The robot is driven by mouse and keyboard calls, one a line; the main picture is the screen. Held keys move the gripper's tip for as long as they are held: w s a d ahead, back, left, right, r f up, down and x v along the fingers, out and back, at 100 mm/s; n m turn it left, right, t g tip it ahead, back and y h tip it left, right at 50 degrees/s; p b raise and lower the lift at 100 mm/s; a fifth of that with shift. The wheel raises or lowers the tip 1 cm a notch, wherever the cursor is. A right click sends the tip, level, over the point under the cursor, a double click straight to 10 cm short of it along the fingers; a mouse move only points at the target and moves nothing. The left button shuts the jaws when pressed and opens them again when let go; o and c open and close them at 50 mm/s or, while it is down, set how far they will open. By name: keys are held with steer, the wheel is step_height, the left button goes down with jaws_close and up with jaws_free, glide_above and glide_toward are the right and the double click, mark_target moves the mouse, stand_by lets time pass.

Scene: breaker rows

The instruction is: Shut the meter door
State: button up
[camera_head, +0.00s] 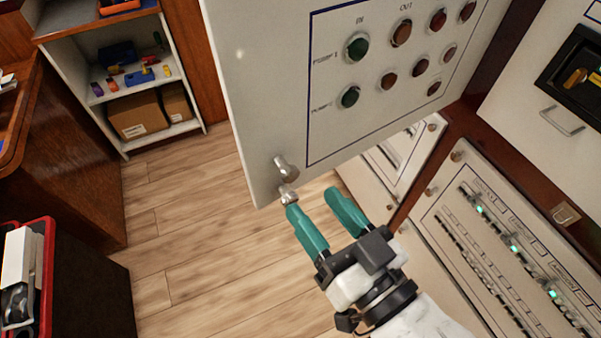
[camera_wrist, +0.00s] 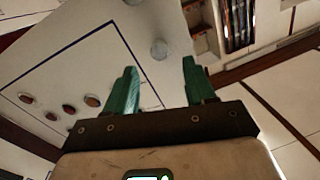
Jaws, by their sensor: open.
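A white door panel with green and red round buttons, which I take for the meter door (camera_head: 262,95), stands swung out from the cabinet wall. Silver knobs (camera_head: 285,168) sit at its lower left corner. My gripper (camera_head: 313,202) is open and empty, its two teal fingers just below that corner. The left fingertip is close to the lower silver piece (camera_head: 288,196); I cannot tell if they touch. In the wrist view the door (camera_wrist: 75,60) fills the left, and a round knob (camera_wrist: 159,50) shows beyond and between the fingertips (camera_wrist: 160,67).
A breaker panel (camera_head: 500,245) with green lights is at the lower right. A white drawer front with a handle (camera_head: 562,121) is at the upper right. A shelf (camera_head: 190,126) with boxes stands at the back left. Wooden floor (camera_head: 190,220) lies open left of my gripper.

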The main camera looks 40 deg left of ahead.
mark_target(293, 177)
steer(key=p+x, duration=0.1)
steer(key=x, duration=0.6)
steer(key=shift+w+a, duration=0.1)
steer(key=shift+a, duration=0.25)
jaws_close()
stand_by(0.3)
